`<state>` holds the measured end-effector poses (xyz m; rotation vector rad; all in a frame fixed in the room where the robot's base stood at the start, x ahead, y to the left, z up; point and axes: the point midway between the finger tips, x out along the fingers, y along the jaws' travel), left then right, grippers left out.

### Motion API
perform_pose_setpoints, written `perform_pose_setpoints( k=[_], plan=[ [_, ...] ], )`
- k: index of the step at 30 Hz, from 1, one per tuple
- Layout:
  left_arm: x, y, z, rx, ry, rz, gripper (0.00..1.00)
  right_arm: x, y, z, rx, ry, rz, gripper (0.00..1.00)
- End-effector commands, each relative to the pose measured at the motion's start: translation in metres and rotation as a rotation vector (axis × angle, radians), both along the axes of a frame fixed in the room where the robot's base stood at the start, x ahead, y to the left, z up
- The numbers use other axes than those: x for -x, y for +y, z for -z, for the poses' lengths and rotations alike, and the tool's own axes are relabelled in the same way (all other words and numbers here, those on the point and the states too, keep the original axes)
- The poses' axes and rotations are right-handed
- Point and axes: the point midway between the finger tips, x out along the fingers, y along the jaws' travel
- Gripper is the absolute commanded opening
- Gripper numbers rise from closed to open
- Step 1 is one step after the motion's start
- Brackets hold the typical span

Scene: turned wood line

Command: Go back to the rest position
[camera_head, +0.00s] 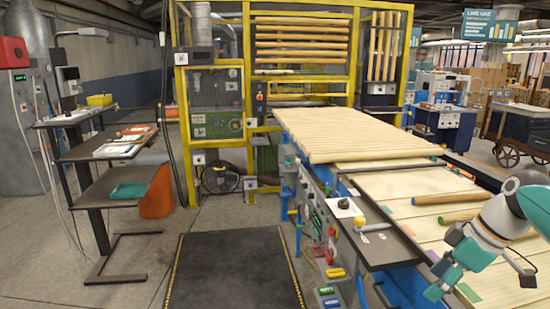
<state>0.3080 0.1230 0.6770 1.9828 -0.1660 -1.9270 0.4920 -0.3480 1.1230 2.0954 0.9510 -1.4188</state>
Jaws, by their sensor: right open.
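My right gripper (443,266) shows at the lower right, grey with teal parts, on an arm coming in from the right edge. It is open, with nothing seen between its fingers. It appears over the pale plank-like surface (395,187) of the line; whether it touches that surface I cannot tell. My left gripper is not in view.
A brown rod with a blue end (447,198) and a green-ended rod (460,216) lie near my right gripper. Pale turned rods (350,133) cover the raised table behind. A dark control shelf (385,249) stands left of the gripper. The dark floor mat (235,270) is clear.

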Motion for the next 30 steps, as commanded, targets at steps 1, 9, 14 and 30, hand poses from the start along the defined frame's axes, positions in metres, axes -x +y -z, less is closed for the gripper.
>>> perform_pose_setpoints(
  k=[1, 9, 14, 30],
  plan=[
    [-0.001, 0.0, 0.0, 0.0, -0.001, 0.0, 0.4, -0.004, 0.003, 0.012, -0.006, 0.014, 0.011, 0.68],
    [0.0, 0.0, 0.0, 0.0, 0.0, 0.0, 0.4, -0.025, 0.023, 0.081, -0.035, 0.071, 0.115, 0.68],
    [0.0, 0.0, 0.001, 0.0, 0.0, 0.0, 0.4, -0.035, 0.047, 0.144, -0.059, 0.123, 0.205, 0.68],
    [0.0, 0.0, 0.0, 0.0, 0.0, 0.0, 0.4, 0.105, 0.195, 0.418, -0.155, 0.415, 0.738, 0.68]
  ],
)
